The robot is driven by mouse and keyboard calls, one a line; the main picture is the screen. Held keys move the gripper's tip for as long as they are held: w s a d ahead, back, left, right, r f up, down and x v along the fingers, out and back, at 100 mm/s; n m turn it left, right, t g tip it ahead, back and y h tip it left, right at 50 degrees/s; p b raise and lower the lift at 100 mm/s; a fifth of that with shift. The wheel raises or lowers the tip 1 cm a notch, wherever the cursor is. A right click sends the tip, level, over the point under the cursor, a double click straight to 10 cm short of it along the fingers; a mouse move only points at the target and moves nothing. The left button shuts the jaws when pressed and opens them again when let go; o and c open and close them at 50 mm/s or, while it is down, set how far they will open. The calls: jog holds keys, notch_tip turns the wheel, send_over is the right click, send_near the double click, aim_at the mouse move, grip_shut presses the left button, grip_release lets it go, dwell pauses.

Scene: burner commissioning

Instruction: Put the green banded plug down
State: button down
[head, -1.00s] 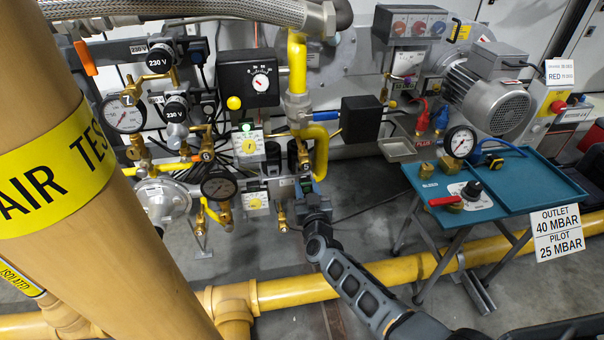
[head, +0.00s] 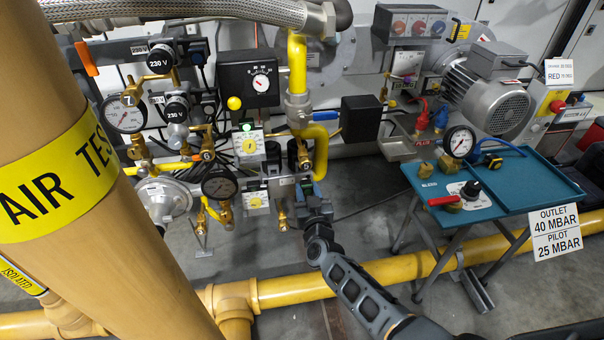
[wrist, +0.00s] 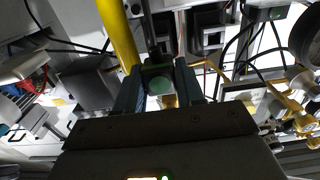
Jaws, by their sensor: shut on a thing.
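In the head view my gripper (head: 308,190) is at the right end of the burner pipework, below the yellow elbow pipe. The plug cannot be made out there. I cannot tell whether it touches a fitting.
A teal folding table (head: 535,190) stands to the right, with a pressure gauge (head: 459,142), a red-handled valve (head: 447,203) and brass fittings. A yellow floor pipe (head: 300,289) runs across in front. A large yellow-brown pipe (head: 110,260) blocks the left.

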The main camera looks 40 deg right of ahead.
dwell(0.3)
jog(key=s+a+r+n+t+y, duration=0.1)
jog(key=s+a+r+n+y, duration=0.15)
jog(key=a, duration=0.45)
jog(key=s+a+r+n+t+y, duration=0.1)
jog(key=s+a+r+n+y, duration=0.2)
jog(key=a, duration=0.5)
jog(key=s+a+r+n+t+y, duration=0.1)
jog(key=a+r+y, duration=0.25)
jog(key=a, duration=0.35)
jog(key=s+a+r+y+p, duration=0.1)
jog(key=s+r+p, duration=0.2)
jog(key=r+p, duration=1.4)
jog(key=p, duration=1)
jog(key=shift+r, duration=0.2)
